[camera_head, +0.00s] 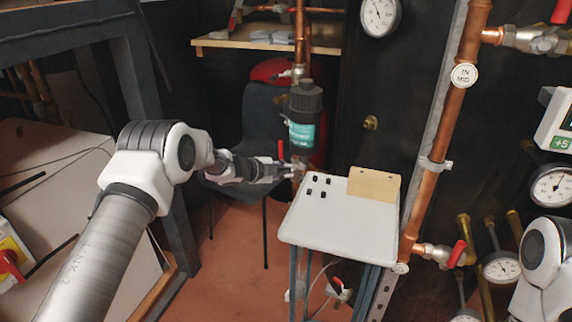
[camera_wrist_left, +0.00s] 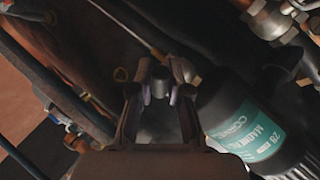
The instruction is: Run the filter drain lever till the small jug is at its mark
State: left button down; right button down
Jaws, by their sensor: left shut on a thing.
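The filter (camera_head: 305,118) is a dark canister with a teal label, upright on a copper pipe; it lies at the right of the left wrist view (camera_wrist_left: 255,125). My left gripper (camera_head: 297,170) is just below the filter, at the far left edge of a white table. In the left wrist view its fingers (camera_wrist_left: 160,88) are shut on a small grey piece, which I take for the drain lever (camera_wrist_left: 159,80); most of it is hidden. A red upright piece (camera_head: 281,150) shows by the gripper. I cannot make out the small jug or its mark. My right gripper is out of view.
The white table (camera_head: 335,225) bears several small black pegs and a tan block (camera_head: 373,184). A dark chair (camera_head: 245,135) stands behind my left arm. A copper pipe (camera_head: 437,140) with a red-handled valve (camera_head: 456,254) rises at the table's right.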

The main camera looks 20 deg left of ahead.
pick_arm(q)
jog(key=c, duration=1.1)
grip_release()
jog(key=v, duration=1.2)
